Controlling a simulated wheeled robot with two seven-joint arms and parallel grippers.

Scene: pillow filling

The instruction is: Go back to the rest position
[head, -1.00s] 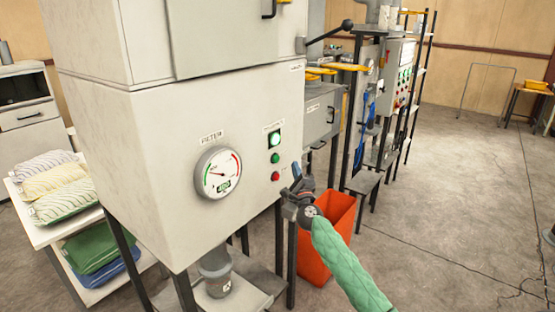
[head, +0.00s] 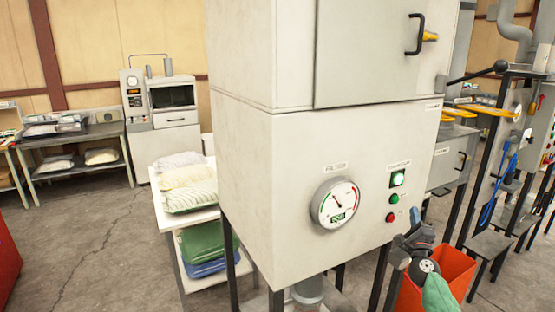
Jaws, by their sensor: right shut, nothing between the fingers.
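My right gripper (head: 412,243) shows at the lower right of the head view, in front of the orange bin and below the control buttons. It is shut and holds nothing. The green-sleeved forearm (head: 440,294) behind it is cut off by the lower edge. My left gripper is not in view. The white filter machine (head: 290,160) stands close in front, with a round gauge (head: 336,204), a lit green-white button (head: 397,179), a green button (head: 394,198) and a red button (head: 390,217).
An orange bin (head: 455,270) stands right of the machine. A white shelf (head: 190,219) with pillows stands to its left. A workbench (head: 70,140) is at the far left, and a red object (head: 8,255) is at the left edge. Floor between them is clear.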

